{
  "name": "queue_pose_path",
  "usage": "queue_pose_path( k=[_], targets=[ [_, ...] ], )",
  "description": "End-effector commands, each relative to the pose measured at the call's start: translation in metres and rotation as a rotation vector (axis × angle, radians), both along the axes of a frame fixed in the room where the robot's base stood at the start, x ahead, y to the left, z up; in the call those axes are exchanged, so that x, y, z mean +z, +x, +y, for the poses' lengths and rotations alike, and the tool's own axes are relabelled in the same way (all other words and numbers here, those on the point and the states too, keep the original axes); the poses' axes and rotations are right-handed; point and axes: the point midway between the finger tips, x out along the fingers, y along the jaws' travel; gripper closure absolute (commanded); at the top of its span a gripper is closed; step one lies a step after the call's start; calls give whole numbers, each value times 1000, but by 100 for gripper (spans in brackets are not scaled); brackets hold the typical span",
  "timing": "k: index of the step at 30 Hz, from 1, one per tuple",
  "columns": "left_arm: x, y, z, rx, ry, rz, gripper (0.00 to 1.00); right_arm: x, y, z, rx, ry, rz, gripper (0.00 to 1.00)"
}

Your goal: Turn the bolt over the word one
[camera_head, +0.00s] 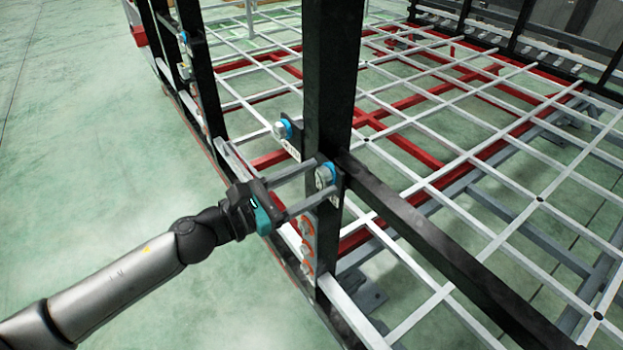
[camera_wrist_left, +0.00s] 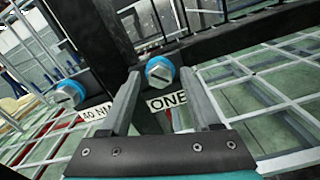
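The bolt over the word ONE (camera_wrist_left: 160,72) has a grey head with a blue ring behind it. It sits on the black post, above a white label reading ONE (camera_wrist_left: 168,102). It also shows in the head view (camera_head: 323,178). My left gripper (camera_head: 318,182) is open, with its two long fingers reaching to the post. In the left wrist view the fingertips (camera_wrist_left: 162,76) lie on either side of the bolt head, with gaps visible on both sides. Whether either finger touches it I cannot tell. My right gripper is not in view.
A second blue-ringed bolt (camera_wrist_left: 68,95) sits to the left above a label reading 40 NM (camera_wrist_left: 98,112). A black vertical post (camera_head: 331,80) and a black rail (camera_head: 430,235) stand close to the gripper. Open green floor (camera_head: 90,130) lies to the left.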

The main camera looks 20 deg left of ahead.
Motion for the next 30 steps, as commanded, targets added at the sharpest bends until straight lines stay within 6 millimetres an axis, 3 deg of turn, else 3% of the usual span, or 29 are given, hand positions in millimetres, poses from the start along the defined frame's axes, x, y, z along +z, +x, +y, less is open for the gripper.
queue_pose_path(
  k=[2,16,30],
  targets=[
    [0,0,0,0,0,0,47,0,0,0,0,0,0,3],
    [0,0,0,0,-1,1,100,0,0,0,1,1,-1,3],
    [0,0,0,-1,-31,25,100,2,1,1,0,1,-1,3]
  ],
)
